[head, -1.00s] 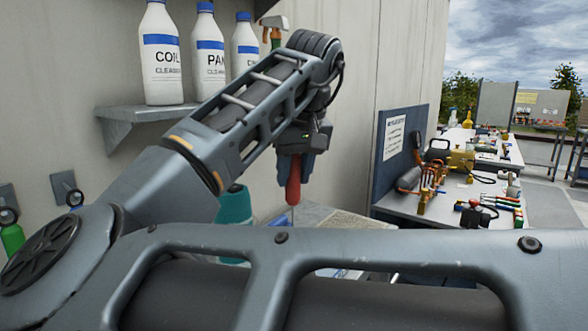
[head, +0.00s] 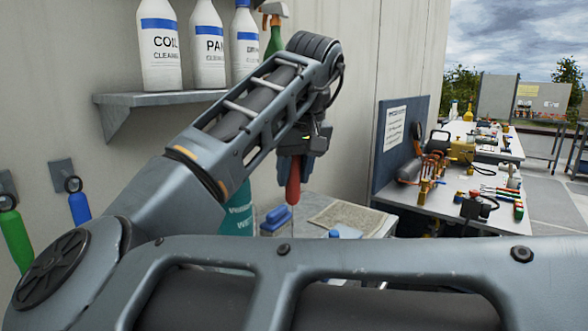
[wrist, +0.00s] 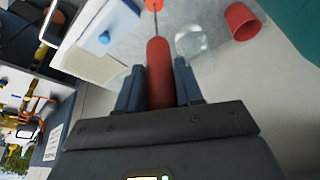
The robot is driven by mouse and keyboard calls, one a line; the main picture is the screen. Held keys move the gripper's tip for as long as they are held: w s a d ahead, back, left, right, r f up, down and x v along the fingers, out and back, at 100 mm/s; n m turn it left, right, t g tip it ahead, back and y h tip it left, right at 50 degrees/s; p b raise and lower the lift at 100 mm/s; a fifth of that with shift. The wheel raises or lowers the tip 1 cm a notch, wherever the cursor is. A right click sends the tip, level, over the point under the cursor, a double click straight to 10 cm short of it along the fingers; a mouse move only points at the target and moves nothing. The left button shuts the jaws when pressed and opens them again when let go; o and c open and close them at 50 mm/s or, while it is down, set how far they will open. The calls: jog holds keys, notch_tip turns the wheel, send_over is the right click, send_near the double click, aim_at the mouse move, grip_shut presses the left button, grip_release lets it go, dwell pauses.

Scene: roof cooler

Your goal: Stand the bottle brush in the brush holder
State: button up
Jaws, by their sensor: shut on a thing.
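My gripper (head: 294,172) is shut on the red handle of the bottle brush (head: 293,190), which hangs down from it. In the wrist view my gripper (wrist: 158,66) has one finger on each side of the brush's red handle (wrist: 159,82). A thin wire runs on from the handle to a red part at the top edge, which is cut off. A red cup (wrist: 243,22), seemingly the brush holder, is on the bench to the right of the brush in the wrist view, apart from it. I cannot make out this cup in the head view.
A clear box with a blue lid (head: 277,220) and a teal wipes tub (head: 238,216) are by the brush in the head view. A clear round object (wrist: 190,40) lies near the wire. Bottles stand on a wall shelf (head: 160,99). A cluttered bench (head: 455,200) is at right.

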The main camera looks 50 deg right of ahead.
jog(key=shift+f, duration=0.65)
jog(key=shift+f+b, duration=0.3)
jog(key=shift+b, duration=0.1)
jog(key=shift+f, duration=0.15)
jog(key=o, duration=1.1)
jog(key=shift+o, duration=0.2)
jog(key=v, duration=0.7)
jog(key=shift+r, duration=0.4)
jog(key=shift+s, duration=0.1)
